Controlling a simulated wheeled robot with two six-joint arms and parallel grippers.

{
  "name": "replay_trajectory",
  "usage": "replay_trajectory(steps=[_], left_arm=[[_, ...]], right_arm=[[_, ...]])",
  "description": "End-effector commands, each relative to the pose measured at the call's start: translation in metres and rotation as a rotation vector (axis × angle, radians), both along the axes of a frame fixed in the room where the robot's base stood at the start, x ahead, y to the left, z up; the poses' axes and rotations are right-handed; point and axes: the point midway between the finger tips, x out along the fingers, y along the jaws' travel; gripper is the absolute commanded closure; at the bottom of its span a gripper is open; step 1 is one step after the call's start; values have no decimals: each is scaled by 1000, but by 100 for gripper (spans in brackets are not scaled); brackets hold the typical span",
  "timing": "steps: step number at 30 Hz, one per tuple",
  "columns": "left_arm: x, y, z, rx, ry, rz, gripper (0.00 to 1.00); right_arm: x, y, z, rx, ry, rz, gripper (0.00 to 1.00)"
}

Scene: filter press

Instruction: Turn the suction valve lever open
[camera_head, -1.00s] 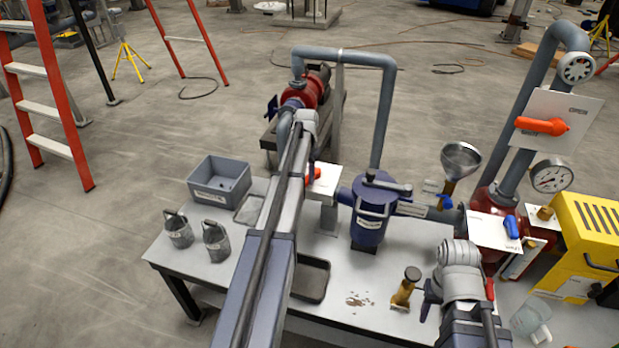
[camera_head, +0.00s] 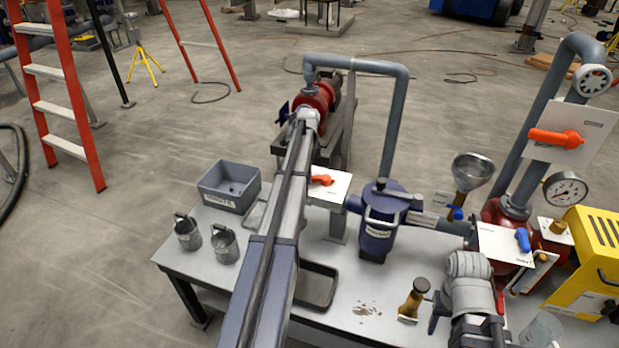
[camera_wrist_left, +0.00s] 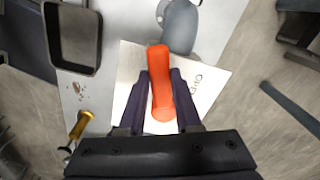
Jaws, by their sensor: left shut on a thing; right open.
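The suction valve's orange lever (camera_head: 322,180) sits on a white plate (camera_head: 340,190) left of the blue strainer (camera_head: 378,225). In the head view it points to the right, and my left arm covers its left side. In the left wrist view the lever (camera_wrist_left: 160,55) stands between the two dark fingers of my left gripper (camera_wrist_left: 160,78), which is shut on it. The plate (camera_wrist_left: 205,75) lies behind it with partly hidden lettering. The left gripper's fingers are hidden in the head view. My right gripper (camera_head: 440,310) is open over the bench's right part, apart from the valve.
A grey bin (camera_head: 228,188), two small metal cans (camera_head: 224,243) and a dark tray (camera_head: 318,288) stand on the bench. A brass fitting (camera_head: 413,300) stands near the front. Another orange lever (camera_head: 556,138) and a blue lever (camera_head: 522,240) are at the right.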

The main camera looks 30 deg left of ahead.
Motion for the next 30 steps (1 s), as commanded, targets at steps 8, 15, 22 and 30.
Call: replay_trajectory(steps=[8,15,22,30], left_arm=[[13,7,0,0,-1,-211,100],[19,9,0,0,-1,-327,100],[22,10,0,0,-1,-380,100],[23,10,0,1,-2,-395,100]], right_arm=[[0,0,0,0,0,0,50],[0,0,0,0,0,0,50],[0,0,0,0,0,0,50],[0,0,0,0,0,0,50]])
